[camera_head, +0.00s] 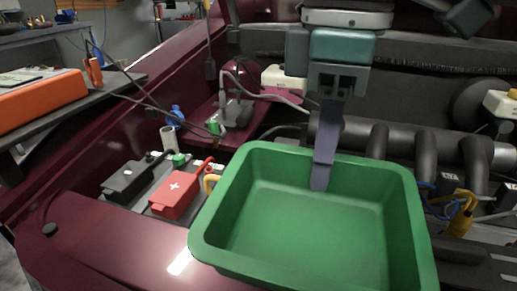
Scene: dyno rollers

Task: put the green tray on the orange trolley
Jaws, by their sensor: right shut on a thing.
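The green tray (313,222) is large, empty and open-topped, and fills the lower middle of the view; its near edge is cut off by the frame. My right gripper (323,165) comes down from the top and is shut on the tray's far rim, with one finger showing against the inside wall. The other finger is hidden behind the rim. My left gripper is not in view. An orange box-like thing (38,101) lies at the left; I cannot tell whether it belongs to the orange trolley.
The tray is over a dark red car's open engine bay. A battery with a red cover (175,193) and a black cover (128,179) lies left of the tray. Black pipes (425,150) run at the right. A grey workbench (45,38) stands at the far left.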

